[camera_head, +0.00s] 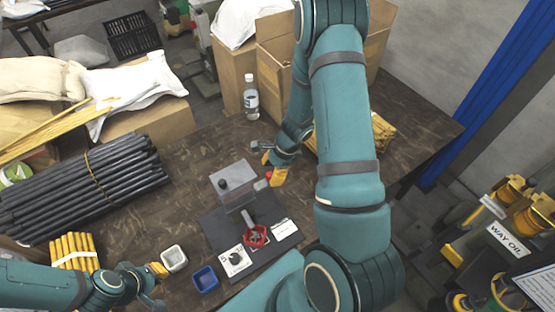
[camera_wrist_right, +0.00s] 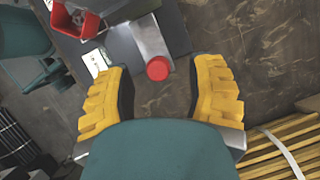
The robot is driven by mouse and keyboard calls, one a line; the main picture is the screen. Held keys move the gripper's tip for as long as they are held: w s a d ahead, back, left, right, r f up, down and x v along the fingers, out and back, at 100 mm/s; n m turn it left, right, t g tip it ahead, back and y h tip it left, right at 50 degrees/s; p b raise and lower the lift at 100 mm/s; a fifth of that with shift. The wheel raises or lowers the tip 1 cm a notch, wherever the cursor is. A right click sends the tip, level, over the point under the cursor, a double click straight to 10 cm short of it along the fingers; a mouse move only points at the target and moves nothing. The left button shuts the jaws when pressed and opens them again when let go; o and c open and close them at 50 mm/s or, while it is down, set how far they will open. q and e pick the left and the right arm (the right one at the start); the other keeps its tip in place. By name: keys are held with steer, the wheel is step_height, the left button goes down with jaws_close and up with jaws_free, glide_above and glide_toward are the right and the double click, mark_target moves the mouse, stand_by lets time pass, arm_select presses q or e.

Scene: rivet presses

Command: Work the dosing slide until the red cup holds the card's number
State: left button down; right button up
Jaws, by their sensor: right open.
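The dosing device has a grey block (camera_head: 235,182) on a dark base plate (camera_head: 215,222). A metal slide (camera_wrist_right: 150,38) with a round red knob (camera_wrist_right: 158,68) sticks out of it. The red cup (camera_head: 255,236) stands on the plate in front of the block; its contents cannot be made out. A white card (camera_head: 284,230) lies beside the cup; its number is too small to read. My right gripper (camera_wrist_right: 162,69) is open, with its yellow fingers on either side of the knob, apart from it. My left gripper (camera_head: 157,270) is by the white cup; its opening is unclear.
A white cup (camera_head: 174,258) and a blue cup (camera_head: 205,279) stand left of the plate. A white label with a black round mark (camera_head: 235,260) lies on the plate. A bottle (camera_head: 251,95), dark rods (camera_head: 80,185) and yellow sticks (camera_head: 75,250) are around.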

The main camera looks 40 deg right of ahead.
steer(key=v, duration=1)
steer(key=shift+r, duration=0.4)
steer(key=shift+d, duration=0.1)
arm_select(q)
steer(key=f+b, duration=0.2)
steer(key=f, duration=0.1)
steer(key=s+f+b, duration=0.1)
steer(key=f+b, duration=0.1)
steer(key=b, duration=0.1)
steer(key=shift+s+d+f+b, duration=0.15)
steer(key=shift+f+b, duration=0.2)
steer(key=shift+f, duration=0.05)
arm_select(e)
steer(key=a+f+n, duration=0.1)
steer(key=f+n, duration=0.1)
steer(key=f, duration=0.1)
steer(key=w+a+f+n+g, duration=0.1)
steer(key=a+f+n, duration=0.1)
steer(key=f, duration=0.2)
steer(key=a+f+n+g, duration=0.1)
steer(key=f+n, duration=0.1)
steer(key=f, duration=0.2)
steer(key=shift+w+a+f, duration=0.1)
steer(key=shift+w+a, duration=0.2)
steer(key=shift+w, duration=0.05)
steer(key=shift+c, duration=0.3)
